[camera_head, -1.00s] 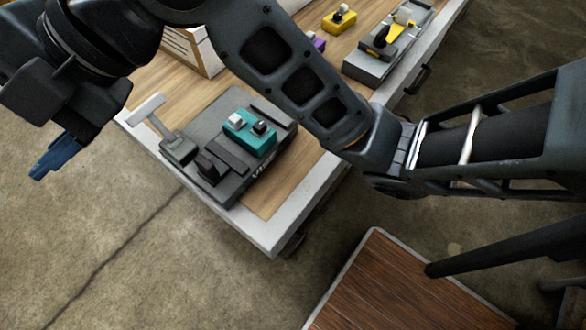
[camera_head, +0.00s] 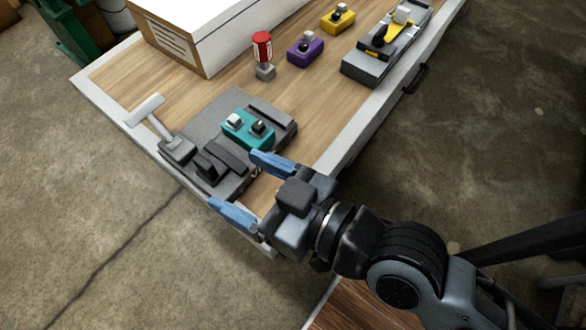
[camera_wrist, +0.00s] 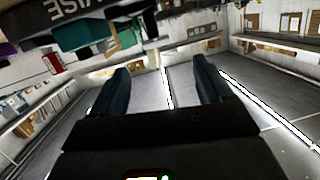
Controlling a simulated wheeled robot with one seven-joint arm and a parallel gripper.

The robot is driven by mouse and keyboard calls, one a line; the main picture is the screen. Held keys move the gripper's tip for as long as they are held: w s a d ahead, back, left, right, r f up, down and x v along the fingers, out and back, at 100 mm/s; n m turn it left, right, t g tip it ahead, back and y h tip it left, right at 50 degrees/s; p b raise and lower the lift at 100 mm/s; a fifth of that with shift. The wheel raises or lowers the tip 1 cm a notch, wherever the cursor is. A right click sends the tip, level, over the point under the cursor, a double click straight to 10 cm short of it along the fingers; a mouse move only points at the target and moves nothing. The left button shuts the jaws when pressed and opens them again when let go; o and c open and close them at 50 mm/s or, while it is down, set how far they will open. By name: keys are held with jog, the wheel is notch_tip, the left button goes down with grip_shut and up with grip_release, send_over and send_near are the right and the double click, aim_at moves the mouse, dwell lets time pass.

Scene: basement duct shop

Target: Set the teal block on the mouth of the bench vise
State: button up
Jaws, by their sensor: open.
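The teal block (camera_head: 247,131), with a white knob and a black knob on top, rests on the grey bench vise (camera_head: 205,128). It lies between a dark bar at the vise's far right side and dark jaw pieces at its front left. I cannot tell how it seats on the mouth. My gripper (camera_head: 250,190) is open and empty, in front of the vise and apart from the block. In the wrist view my gripper's fingers (camera_wrist: 162,75) are spread with nothing between them; the teal block (camera_wrist: 86,36) and the vise (camera_wrist: 62,12) show upper left.
The vise's T-handle (camera_head: 146,110) sticks out left. A red-topped object (camera_head: 262,50), a purple block (camera_head: 305,50), a yellow block (camera_head: 338,19) and a grey tool with yellow parts (camera_head: 385,45) stand farther back. A white box (camera_head: 215,30) fills the back left. Bare wood lies between.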

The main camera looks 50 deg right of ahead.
jog(key=s+d, duration=0.4)
jog(key=s, duration=0.4)
jog(key=s+d+g+h, duration=0.1)
jog(key=s+d, duration=0.4)
jog(key=s, duration=0.3)
jog(key=shift+s+f+h, duration=0.25)
jog(key=shift+s+h, duration=0.05)
jog(key=shift+s, duration=0.05)
jog(key=shift+c, duration=0.3)
